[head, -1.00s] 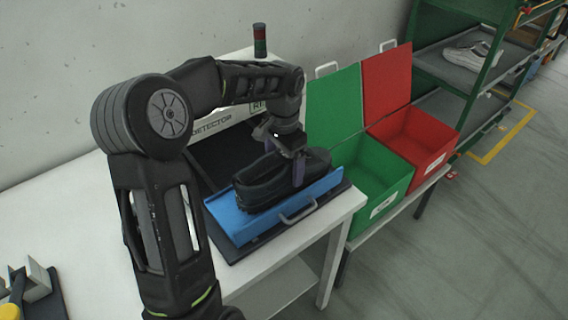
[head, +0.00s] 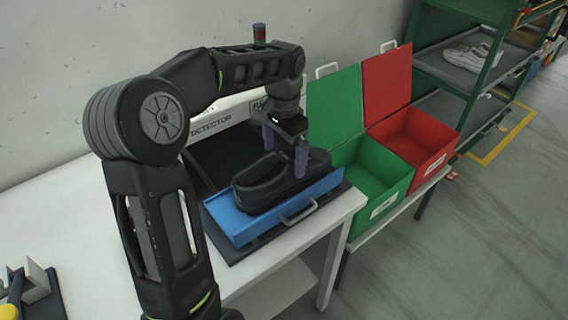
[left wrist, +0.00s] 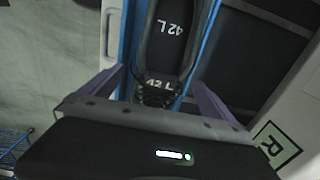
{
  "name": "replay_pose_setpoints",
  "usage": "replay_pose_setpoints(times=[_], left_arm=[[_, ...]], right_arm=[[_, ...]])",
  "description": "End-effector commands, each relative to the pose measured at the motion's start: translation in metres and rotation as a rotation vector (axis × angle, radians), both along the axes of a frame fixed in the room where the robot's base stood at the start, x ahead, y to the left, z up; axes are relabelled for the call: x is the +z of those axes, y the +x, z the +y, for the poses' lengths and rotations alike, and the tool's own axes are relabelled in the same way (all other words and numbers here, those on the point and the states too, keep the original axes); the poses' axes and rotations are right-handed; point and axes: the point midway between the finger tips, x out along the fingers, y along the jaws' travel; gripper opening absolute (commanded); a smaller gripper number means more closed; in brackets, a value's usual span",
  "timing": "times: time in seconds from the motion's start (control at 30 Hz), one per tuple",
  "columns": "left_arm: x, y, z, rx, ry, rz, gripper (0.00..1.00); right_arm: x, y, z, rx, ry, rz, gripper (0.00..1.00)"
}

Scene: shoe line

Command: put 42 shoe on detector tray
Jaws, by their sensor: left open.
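A black shoe (head: 270,185) lies on the blue detector tray (head: 232,222), in front of the detector (head: 212,124). My right gripper is not in view.
An open green box (head: 372,180) and an open red box (head: 418,140) stand right of the tray on a bench. A green rack at the back right holds a white shoe (head: 468,55). The white table (head: 70,225) is mostly clear at left.

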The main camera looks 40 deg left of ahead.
Motion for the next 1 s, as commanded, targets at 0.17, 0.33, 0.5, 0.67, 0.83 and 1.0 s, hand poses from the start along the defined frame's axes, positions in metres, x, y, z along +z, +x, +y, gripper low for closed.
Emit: replay_pose_setpoints(times=[0.17,0.33,0.5,0.67,0.83,1.0], left_arm=[[0.039,0.001,0.0,0.0,0.001,-0.005,1.0],[0.073,0.0,-0.001,-0.001,0.0,-0.001,1.0],[0.081,0.0,0.0,-0.001,-0.001,-0.001,1.0],[0.079,0.0,0.0,-0.001,-0.001,-0.001,1.0],[0.079,0.0,0.0,0.0,-0.001,0.0,1.0],[0.079,0.0,0.0,0.0,-0.001,0.0,1.0]], right_arm=[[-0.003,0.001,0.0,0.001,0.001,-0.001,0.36],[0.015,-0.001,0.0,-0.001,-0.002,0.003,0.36],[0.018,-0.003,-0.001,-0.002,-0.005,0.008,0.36],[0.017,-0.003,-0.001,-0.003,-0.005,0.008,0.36],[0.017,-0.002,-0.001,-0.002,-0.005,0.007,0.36],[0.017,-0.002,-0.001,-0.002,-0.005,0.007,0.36]])
